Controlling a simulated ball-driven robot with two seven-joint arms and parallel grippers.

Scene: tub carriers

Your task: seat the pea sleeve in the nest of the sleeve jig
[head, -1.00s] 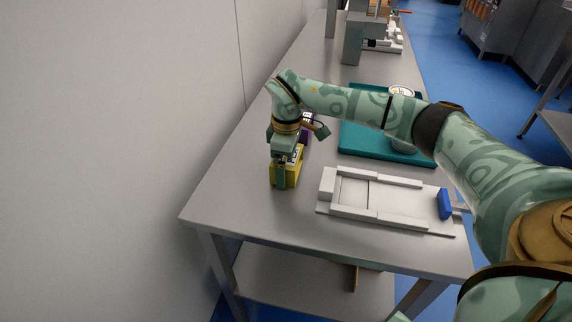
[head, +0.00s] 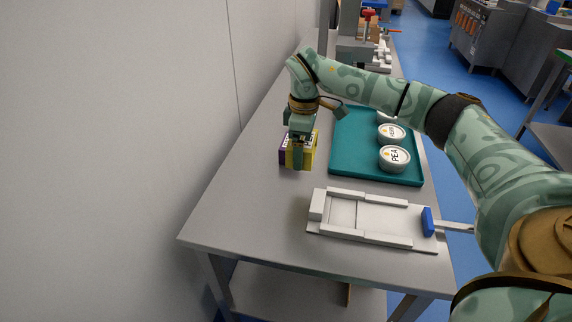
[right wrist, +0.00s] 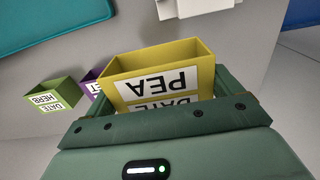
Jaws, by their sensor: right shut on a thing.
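The yellow pea sleeve (head: 308,153), an open box with a PEA label, is shut in my right gripper (head: 299,158). It also shows upside down in the right wrist view (right wrist: 165,78), between the fingers (right wrist: 160,98). It seems to hang above the table, left of the teal tray; the exact height is unclear. The white sleeve jig (head: 372,243) lies nearer on the table, lower right of the gripper in the head view. Its railed nest (head: 370,216) is empty, and a blue block (head: 427,221) stands at its right end. My left gripper is out of view.
A purple sleeve (head: 284,156) stands behind the held one; the wrist view also shows a green HERB sleeve (right wrist: 66,92). The teal tray (head: 350,150) holds several white tubs, including a near one (head: 394,160). Bare table (head: 240,215) lies left of the jig.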

